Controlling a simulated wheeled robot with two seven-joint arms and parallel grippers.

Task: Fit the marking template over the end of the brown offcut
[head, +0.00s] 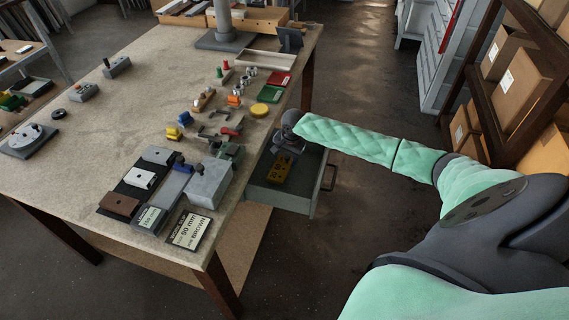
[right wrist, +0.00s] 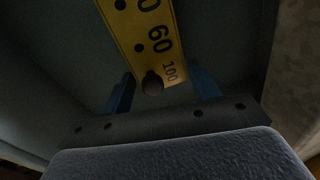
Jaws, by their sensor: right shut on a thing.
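The marking template (head: 281,173) is a yellow plate with black holes and numbers, lying in the open drawer. In the right wrist view the template (right wrist: 150,42) shows "60" and "100" and a dark round knob near its end. My right gripper (head: 286,156) reaches down into the drawer at the template. Its blue fingers (right wrist: 163,94) are on either side of the template's near end, shut on it. The brown offcut (head: 119,206) is a block at the front left of the dark strip on the bench. My left gripper is out of view.
White and grey blocks (head: 140,178) stand behind the brown offcut. The drawer (head: 283,197) sticks out from the bench's right side. The bench's left middle (head: 80,150) is clear.

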